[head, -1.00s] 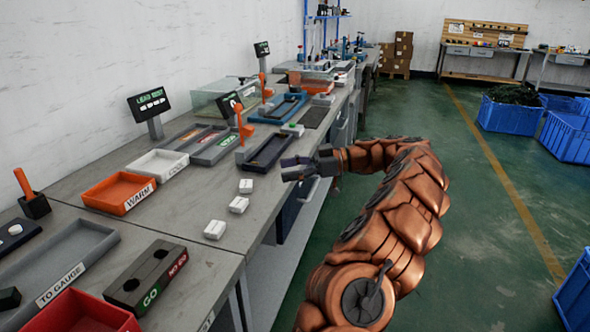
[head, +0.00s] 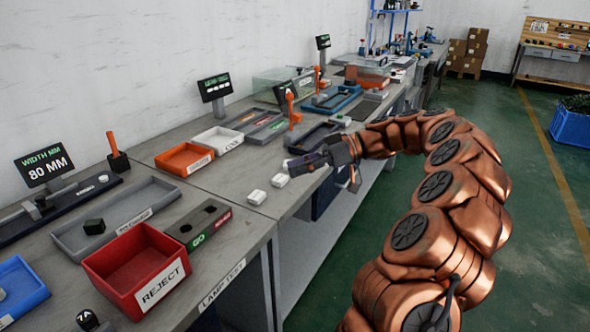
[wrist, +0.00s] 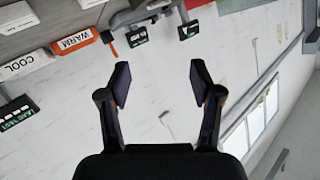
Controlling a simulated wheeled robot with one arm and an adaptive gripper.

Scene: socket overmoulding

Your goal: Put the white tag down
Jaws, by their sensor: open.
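My gripper (head: 302,162) is over the front edge of the bench in the head view, by the small white pieces. In the wrist view my gripper (wrist: 160,84) is open, with nothing between its fingers. A white piece (head: 280,180) lies on the bench just below the gripper in the head view. Another white piece (head: 257,197) lies nearer. I cannot tell whether either is the white tag. The gripper may hide a third piece.
An orange WARM tray (head: 186,158) and a white COOL tray (head: 217,139) stand behind the pieces. A red REJECT bin (head: 135,265) and a GO/NO GO gauge block (head: 199,225) are nearer. Bare bench (head: 235,178) lies around the white pieces.

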